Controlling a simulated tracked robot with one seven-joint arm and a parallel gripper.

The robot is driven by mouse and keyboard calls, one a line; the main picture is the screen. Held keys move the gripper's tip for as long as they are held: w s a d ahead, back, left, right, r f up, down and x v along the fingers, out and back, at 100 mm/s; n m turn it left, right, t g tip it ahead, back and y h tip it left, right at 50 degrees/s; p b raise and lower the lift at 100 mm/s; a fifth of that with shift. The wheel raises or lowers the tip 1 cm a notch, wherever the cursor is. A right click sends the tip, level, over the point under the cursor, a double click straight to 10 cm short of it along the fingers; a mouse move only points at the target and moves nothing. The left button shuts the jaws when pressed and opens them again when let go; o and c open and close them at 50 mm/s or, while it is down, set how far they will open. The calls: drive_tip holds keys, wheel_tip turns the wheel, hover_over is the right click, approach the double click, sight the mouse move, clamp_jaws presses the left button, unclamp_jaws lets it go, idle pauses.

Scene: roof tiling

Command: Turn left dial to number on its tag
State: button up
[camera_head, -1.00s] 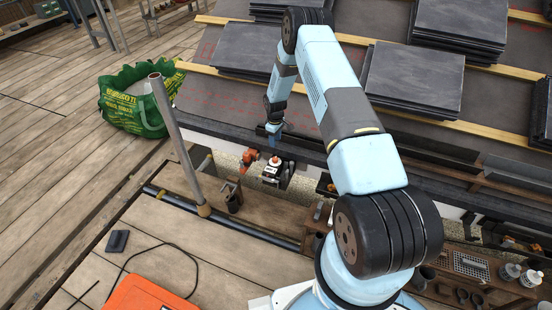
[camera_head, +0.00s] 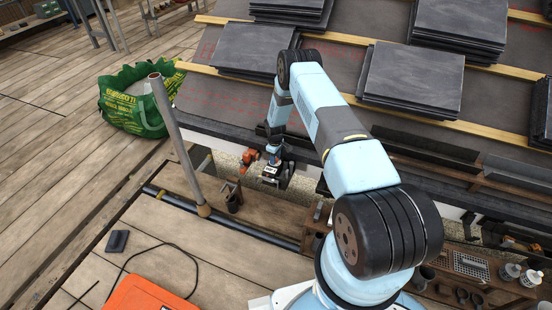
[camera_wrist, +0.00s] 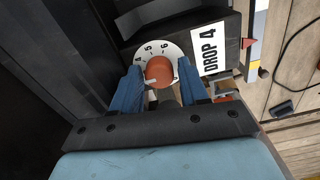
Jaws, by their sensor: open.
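In the wrist view an orange-red dial knob (camera_wrist: 159,70) sits at the centre of a white numbered face (camera_wrist: 152,49). The numerals 4, 5 and 6 show on its upper side; the rest is hidden. A white pointer mark on the knob is toward the lower left. A white tag reading "DROP 4" (camera_wrist: 209,49) is to the right of the dial. My gripper (camera_wrist: 160,85) is open, with one blue finger on each side of the knob. In the head view my gripper (camera_head: 272,158) is over the dial unit (camera_head: 271,176), and the knob is hidden.
An orange tool (camera_head: 250,157) is just left of the dial unit. A grey upright pole (camera_head: 180,142) stands further left, with a dark cup (camera_head: 233,199) near its foot. Slate stacks (camera_head: 412,77) lie on the roof above. A dark wall (camera_wrist: 45,55) is close on the wrist view's left.

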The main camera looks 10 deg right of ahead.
drive_tip(key=shift+f, duration=0.1)
drive_tip(key=shift+c, duration=0.4)
drive_tip(key=c, duration=0.6)
drive_tip(key=shift+d, duration=0.25)
drive_tip(key=shift+c, duration=0.4)
drive_tip(key=shift+a, duration=0.2)
drive_tip(key=shift+a+m, duration=0.1)
drive_tip(key=shift+m, duration=0.5)
drive_tip(key=m, duration=0.6)
drive_tip(key=shift+m, duration=0.4)
drive_tip(key=o, duration=0.8)
drive_tip(key=shift+c, duration=0.2)
